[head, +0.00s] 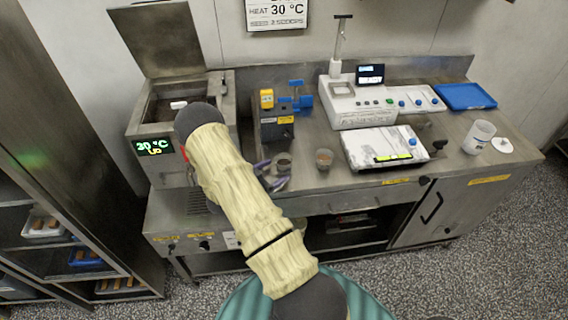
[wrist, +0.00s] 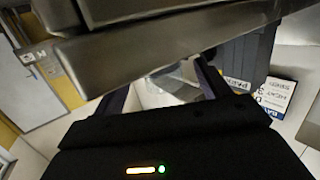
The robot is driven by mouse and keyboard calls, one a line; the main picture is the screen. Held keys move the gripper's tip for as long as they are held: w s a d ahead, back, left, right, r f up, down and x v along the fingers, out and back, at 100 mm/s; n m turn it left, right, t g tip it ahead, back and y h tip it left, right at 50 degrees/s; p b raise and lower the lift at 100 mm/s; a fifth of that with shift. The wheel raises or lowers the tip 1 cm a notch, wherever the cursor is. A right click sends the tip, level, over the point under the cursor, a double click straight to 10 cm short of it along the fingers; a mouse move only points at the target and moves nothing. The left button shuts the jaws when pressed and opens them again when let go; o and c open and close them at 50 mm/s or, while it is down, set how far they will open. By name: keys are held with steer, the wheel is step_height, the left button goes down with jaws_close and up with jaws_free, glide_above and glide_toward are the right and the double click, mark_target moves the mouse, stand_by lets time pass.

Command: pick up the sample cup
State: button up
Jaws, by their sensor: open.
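Two small cups stand near the front of the steel counter. A dark-looking cup (head: 283,162) is right beside my gripper (head: 272,174), and a clear cup with brown contents (head: 325,158) stands to its right. I cannot tell which is the sample cup. My gripper is open, its fingers spread just in front of the darker cup and partly hidden by my arm. In the wrist view the fingers of my gripper (wrist: 160,85) stand apart, with a pale, see-through shape (wrist: 160,95) beyond and between them. I see no contact.
A heated tank (head: 165,105) reading 30 °C stands left. A steel edge (wrist: 160,45) crosses the wrist view.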

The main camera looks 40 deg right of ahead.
mark_target(277, 168)
steer(key=shift+d, duration=0.3)
steer(key=d, duration=0.1)
steer(key=d+p, duration=0.1)
steer(key=d, duration=0.1)
steer(key=d+p, duration=0.1)
steer(key=shift+w+d+f, duration=0.15)
steer(key=shift+d+f, duration=0.1)
steer(key=shift+d, duration=0.05)
steer(key=shift+c, duration=0.5)
steer(key=c, duration=1)
